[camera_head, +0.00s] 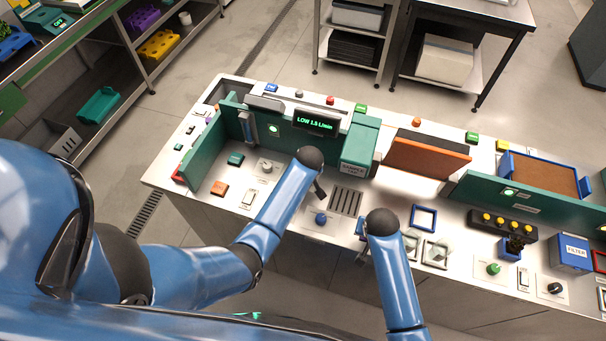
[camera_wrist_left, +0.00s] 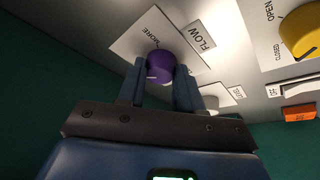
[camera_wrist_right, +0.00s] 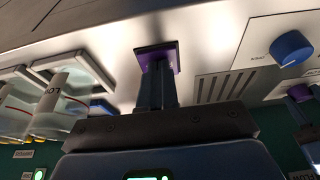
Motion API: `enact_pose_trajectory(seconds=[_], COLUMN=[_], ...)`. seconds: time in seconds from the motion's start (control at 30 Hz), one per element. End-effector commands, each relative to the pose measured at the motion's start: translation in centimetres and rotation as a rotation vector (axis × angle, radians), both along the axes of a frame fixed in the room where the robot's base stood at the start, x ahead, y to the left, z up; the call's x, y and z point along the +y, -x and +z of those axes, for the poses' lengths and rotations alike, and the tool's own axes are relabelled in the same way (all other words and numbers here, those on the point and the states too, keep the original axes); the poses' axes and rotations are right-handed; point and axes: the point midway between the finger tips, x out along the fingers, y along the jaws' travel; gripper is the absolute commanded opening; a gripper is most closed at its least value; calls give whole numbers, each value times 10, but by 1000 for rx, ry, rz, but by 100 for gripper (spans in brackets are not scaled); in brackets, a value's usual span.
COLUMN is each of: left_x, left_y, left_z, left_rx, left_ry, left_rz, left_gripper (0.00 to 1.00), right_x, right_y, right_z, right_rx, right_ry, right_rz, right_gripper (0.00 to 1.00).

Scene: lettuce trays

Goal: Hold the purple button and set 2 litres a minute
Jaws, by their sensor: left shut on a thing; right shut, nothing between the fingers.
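The purple knob (camera_wrist_left: 160,66), on a white plate marked FLOW and MORE, is between the fingers of my left gripper (camera_wrist_left: 160,88), which is shut on it. The purple square button (camera_wrist_right: 158,56) is at the fingertips of my shut, empty right gripper (camera_wrist_right: 157,72); the tips appear to touch it. The display (camera_head: 316,122) shows green text that seems to read "LOW 1.5 L/min", perhaps cut off at its start. In the head view, my arms hide the knob and button.
A blue knob (camera_wrist_right: 291,48) and a slotted grille (camera_wrist_right: 212,88) are near the purple button. Clear containers (camera_wrist_right: 70,90) stand on the other side. A yellow knob (camera_wrist_left: 300,32) is right of the purple knob. A brown panel (camera_head: 426,158) stands on the counter.

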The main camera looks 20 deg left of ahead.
Motion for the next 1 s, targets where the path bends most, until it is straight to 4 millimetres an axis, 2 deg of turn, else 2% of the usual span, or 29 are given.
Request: enact_pose_trajectory(seconds=[0.6,1.0], left_x=[4,5], left_y=[1,1], left_z=[-1,-1], left_rx=[0,2], left_ry=[2,2], left_rz=[-543,-764], left_gripper=[4,4], right_x=[-1,-1], right_y=[2,2], right_z=[-3,-3], right_rx=[6,6], right_ry=[3,2], right_rz=[0,0], right_gripper=[0,0])
